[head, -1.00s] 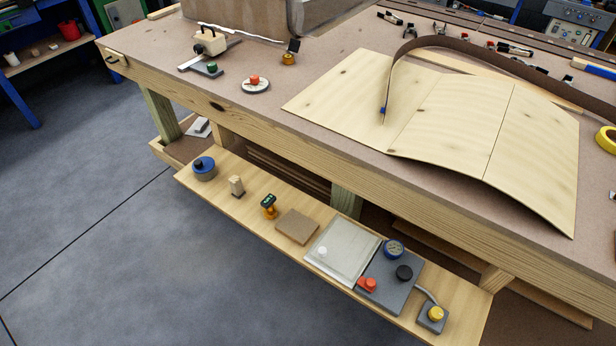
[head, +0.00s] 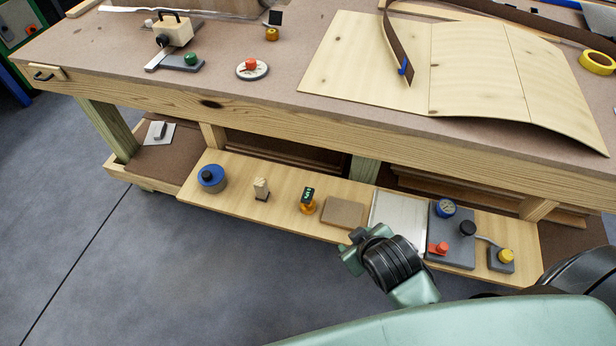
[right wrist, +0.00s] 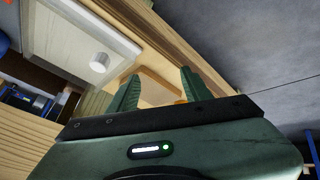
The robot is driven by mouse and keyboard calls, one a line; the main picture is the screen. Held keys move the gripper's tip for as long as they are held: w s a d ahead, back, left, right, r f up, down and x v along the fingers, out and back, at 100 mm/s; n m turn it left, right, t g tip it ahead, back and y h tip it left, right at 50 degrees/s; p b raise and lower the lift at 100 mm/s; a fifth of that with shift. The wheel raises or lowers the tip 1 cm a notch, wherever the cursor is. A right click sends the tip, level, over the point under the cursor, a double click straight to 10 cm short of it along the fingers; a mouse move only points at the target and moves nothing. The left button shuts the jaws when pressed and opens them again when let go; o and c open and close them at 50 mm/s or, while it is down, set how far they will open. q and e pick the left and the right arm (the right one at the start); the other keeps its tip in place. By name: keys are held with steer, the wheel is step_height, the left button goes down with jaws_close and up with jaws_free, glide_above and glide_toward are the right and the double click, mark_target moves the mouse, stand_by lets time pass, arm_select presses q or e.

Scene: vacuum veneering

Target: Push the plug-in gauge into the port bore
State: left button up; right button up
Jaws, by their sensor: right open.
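The likely plug-in gauge (head: 307,200), with a dark green-lit display on an orange base, stands upright on the low wooden shelf. My right gripper (head: 352,250) is in front of the shelf, to the right of and nearer than the gauge, apart from it. In the right wrist view its two green fingers (right wrist: 158,82) are spread, with a brown block and a bit of orange beyond them. A pale flat plate (head: 397,218) with a white round fitting (right wrist: 98,62) is partly hidden by my right arm in the head view. I cannot make out the port bore. My left gripper is not visible.
On the shelf are a blue-topped round can (head: 211,178), a small wooden block (head: 261,189), a brown square block (head: 343,212), and a grey unit (head: 452,250) with knobs and a dial. The workbench (head: 240,110) above carries curved veneer panels (head: 470,70). The floor in front is clear.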

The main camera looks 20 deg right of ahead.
steer(key=w+r+n+t, duration=0.45)
steer(key=w+r, duration=0.35)
steer(key=w, duration=0.3)
steer(key=w+a+r+n+t+y, duration=0.2)
steer(key=w+a+r+n+t, duration=0.3)
steer(key=r, duration=0.3)
steer(key=w+a+r+n+t+y, duration=0.3)
steer(key=a+r+n, duration=0.1)
steer(key=r+n, duration=0.35)
steer(key=s+a+r+n+g+y, duration=0.2)
steer(key=a+r+n+y, duration=0.4)
steer(key=a+n+y, duration=0.65)
steer(key=s+a+f+n+g+y, duration=0.15)
steer(key=a+n+g, duration=0.35)
steer(key=n, duration=0.6)
steer(key=n+g+h, duration=1.2)
steer(key=n+h, duration=0.6)
steer(key=n, duration=0.3)
glide_above(308, 194)
step_height(308, 194, down, 21)
steer(key=shift+a+r, duration=0.15)
steer(key=shift+f, duration=3.8)
